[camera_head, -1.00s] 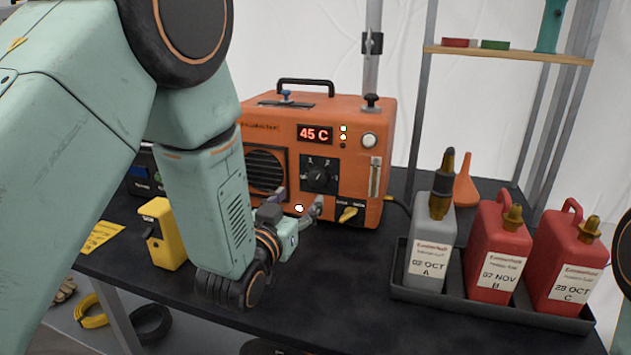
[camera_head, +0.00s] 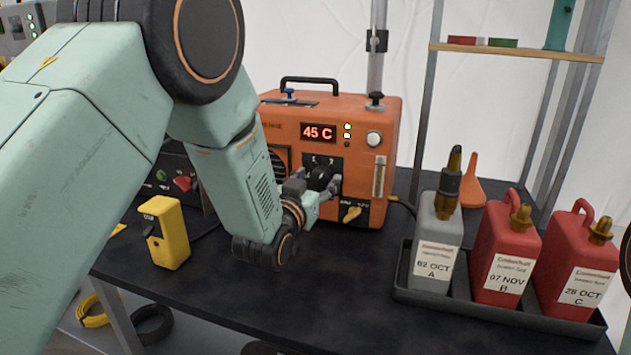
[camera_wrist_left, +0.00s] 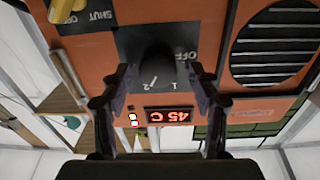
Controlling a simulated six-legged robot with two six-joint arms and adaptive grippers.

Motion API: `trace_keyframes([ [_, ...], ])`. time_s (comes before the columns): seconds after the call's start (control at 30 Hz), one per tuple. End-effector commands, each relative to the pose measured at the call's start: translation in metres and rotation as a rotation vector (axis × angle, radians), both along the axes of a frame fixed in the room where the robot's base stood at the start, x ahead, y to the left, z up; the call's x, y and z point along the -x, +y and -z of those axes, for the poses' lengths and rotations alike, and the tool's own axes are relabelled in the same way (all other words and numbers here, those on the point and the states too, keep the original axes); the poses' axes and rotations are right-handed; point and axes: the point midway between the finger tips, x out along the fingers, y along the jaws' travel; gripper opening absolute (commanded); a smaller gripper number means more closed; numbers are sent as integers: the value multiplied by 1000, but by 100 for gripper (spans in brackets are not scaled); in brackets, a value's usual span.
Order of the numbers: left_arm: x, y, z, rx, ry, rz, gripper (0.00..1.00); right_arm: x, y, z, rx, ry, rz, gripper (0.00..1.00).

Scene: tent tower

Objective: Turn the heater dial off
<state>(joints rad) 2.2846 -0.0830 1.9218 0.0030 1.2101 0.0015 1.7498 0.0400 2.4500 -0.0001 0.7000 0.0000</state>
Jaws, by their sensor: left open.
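The orange heater (camera_head: 360,125) stands on the black table with a lit red display (camera_head: 318,132) reading 45 C. Its black dial (camera_head: 320,177) sits on a dark plate below the display. In the left wrist view the dial (camera_wrist_left: 155,62) shows between the fingers, with OFF, 1 and 2 marked around it. My left gripper (camera_head: 322,186) is open at the dial, one finger on each side of it; I cannot tell whether they touch it. The fingers also show in the left wrist view (camera_wrist_left: 158,85). My right gripper is not in view.
A yellow switch (camera_head: 352,214) sits low on the heater front. A yellow device (camera_head: 166,232) stands at the left. A black tray (camera_head: 470,304) holds a grey jug (camera_head: 436,240) and two red jugs (camera_head: 503,250) at the right. The front middle of the table is clear.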

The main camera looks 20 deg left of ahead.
Motion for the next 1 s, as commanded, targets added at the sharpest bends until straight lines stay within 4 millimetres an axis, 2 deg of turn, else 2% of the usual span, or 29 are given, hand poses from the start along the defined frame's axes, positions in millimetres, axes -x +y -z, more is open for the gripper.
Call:
trace_keyframes([
  [0.13, -1, 0, 0, 0, 1, 0, 61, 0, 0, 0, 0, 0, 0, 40],
  [0.77, -1, 0, 0, 0, 0, 0, 7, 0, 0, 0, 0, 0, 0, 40],
  [1.0, -1, 0, -1, 21, 0, 0, 7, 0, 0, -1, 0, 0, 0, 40],
])
